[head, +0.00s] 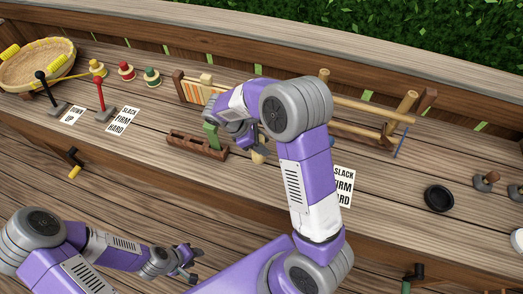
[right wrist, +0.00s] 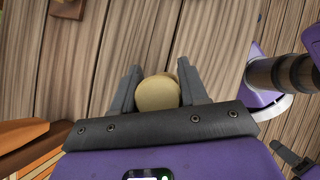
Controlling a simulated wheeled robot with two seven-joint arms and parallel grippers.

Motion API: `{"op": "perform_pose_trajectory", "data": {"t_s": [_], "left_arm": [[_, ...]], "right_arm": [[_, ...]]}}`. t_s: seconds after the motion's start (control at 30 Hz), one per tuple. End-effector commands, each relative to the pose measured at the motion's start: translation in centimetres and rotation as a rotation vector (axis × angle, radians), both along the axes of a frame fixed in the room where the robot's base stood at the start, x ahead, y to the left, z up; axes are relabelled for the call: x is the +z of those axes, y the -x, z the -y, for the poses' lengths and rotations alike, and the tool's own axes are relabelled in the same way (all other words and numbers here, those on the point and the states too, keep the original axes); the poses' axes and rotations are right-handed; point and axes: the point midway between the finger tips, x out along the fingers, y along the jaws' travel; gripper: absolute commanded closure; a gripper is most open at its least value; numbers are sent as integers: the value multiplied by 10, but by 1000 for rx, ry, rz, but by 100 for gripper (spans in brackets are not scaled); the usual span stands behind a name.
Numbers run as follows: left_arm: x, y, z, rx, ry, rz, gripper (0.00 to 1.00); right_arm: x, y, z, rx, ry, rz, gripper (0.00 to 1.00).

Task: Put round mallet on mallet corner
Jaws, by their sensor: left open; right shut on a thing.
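The round mallet shows as a pale, rounded wooden head (right wrist: 157,93) between the fingers of my right gripper (right wrist: 158,70) in the right wrist view. That gripper is shut on it. In the head view a pale bit of it (head: 258,157) shows below my right wrist; the rest is hidden by my arm. My right gripper hangs over the bench, just right of a brown wooden trough (head: 185,139). My left gripper (head: 190,262) is open and empty, low and left, in front of the bench. I cannot tell which spot is the mallet corner.
A wooden peg rack (head: 375,132) stands behind and right of my right arm. A striped slatted piece (head: 194,92) stands behind the trough. Black and red levers (head: 99,92), coloured knobs (head: 126,71) and a basket (head: 37,65) are left. A black dish (head: 438,198) lies right.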

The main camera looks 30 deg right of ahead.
Motion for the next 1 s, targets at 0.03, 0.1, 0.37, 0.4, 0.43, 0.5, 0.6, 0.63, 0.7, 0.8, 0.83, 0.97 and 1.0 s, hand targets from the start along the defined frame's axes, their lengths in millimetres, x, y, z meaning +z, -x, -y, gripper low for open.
{"op": "perform_pose_trajectory", "data": {"t_s": [0.03,0.1,0.37,0.4,0.43,0.5,0.6,0.63,0.7,0.8,0.83,0.97,1.0], "left_arm": [[-1,0,0,0,0,0,57],[-3,0,0,0,0,0,57],[-7,0,0,0,0,1,57],[-7,0,0,0,0,1,57],[-7,0,0,0,0,1,57],[-6,0,0,0,0,1,57],[-8,0,0,0,0,1,57],[-8,0,0,0,0,1,57],[-8,0,0,0,0,1,57],[-8,0,0,0,0,1,57],[-8,0,0,0,0,1,57],[-8,0,0,0,0,1,57],[-8,0,0,0,0,1,57]], "right_arm": [[-4,0,0,-1,1,-1,100],[-12,0,0,-2,1,-2,100],[-37,0,0,-2,1,1,100],[-37,0,0,-2,1,2,100],[-36,0,0,-2,1,2,100],[-36,0,0,-2,1,2,100],[-38,0,0,-2,2,1,100],[-39,0,0,-3,1,0,100],[-40,0,0,-2,1,0,52],[-40,0,0,-2,1,0,37],[-40,0,0,-2,1,0,32],[-40,0,0,-2,1,0,31],[-40,0,0,-2,0,0,31]]}}
